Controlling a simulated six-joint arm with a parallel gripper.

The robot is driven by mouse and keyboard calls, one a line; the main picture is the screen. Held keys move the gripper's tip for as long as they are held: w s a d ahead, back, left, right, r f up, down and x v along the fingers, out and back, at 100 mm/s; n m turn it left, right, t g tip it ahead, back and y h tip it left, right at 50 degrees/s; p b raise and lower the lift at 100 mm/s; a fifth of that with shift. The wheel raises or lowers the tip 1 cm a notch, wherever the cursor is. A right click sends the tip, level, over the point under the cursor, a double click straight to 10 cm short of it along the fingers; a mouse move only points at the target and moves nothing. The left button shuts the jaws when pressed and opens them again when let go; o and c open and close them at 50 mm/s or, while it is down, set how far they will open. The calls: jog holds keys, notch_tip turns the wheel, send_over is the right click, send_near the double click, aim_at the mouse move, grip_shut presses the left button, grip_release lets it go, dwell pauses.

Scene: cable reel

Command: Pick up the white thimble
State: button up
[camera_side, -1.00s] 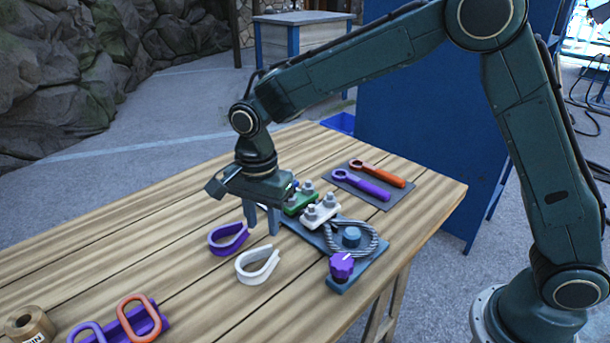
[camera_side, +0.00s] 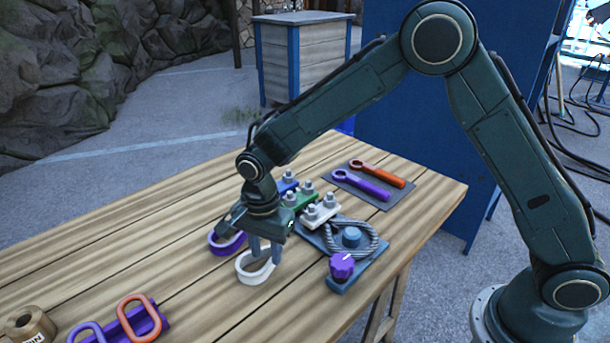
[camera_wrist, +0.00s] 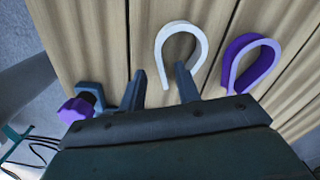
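The white thimble (camera_side: 252,272) is a teardrop loop lying on the wooden table, beside a purple thimble (camera_side: 222,247). In the wrist view the white thimble (camera_wrist: 163,45) shows just beyond the fingertips, with the purple thimble (camera_wrist: 236,52) to its right. My gripper (camera_side: 266,260) points down at the thimble's right part in the side view and partly hides it. In the wrist view my gripper (camera_wrist: 161,80) has its two fingers apart, with nothing between them but the near end of the loop close by. I cannot tell whether a finger touches it.
Blue, green and white clamps (camera_side: 320,213) sit behind. Purple and orange wrenches (camera_side: 365,183) lie on a dark mat. Orange and purple links (camera_side: 138,318) are at front left.

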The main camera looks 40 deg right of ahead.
aim_at(268, 264)
jog(key=shift+f, duration=1.8)
grip_shut()
